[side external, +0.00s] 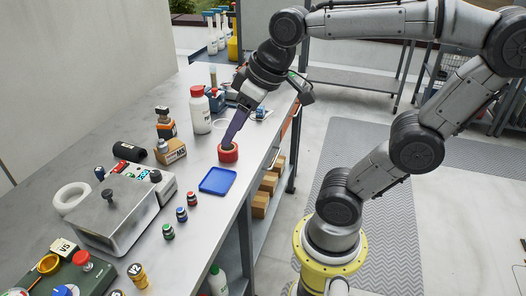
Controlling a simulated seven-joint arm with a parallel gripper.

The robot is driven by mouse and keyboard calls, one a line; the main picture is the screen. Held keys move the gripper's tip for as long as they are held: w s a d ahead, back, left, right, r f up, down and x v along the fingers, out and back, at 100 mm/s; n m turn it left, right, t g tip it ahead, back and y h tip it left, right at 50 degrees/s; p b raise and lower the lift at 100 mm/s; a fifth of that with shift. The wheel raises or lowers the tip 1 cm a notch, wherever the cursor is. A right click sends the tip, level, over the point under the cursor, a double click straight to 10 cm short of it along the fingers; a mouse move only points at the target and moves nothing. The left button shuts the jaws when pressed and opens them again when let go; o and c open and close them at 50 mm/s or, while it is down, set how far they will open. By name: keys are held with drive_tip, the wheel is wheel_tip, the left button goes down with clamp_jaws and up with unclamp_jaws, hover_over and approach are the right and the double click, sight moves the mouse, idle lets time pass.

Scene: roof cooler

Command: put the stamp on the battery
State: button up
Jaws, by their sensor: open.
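My gripper (229,143) points down with its dark fingers at a red ring-shaped roll (228,155) on the bench. The fingertips overlap the roll, and I cannot tell whether they touch it. I cannot pick out the stamp for certain; a small knobbed piece (162,146) on an orange-brown box (172,154) at the back left may be it. The battery is also unclear; a yellow-and-black cylinder (138,274) near the front edge may be it. Both stand apart from my gripper.
A blue tray (217,181) lies just in front of the red roll. A white bottle with a red cap (199,112) stands behind it. A grey metal box (115,218), small capped jars (181,214) and a white ring (70,198) crowd the left. The bench's right edge is close.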

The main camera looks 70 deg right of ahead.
drive_tip(key=s+a+f, duration=0.1)
drive_tip(key=s+f, duration=0.3)
drive_tip(key=s, duration=0.2)
drive_tip(key=shift+f, duration=0.1)
idle(1.0)
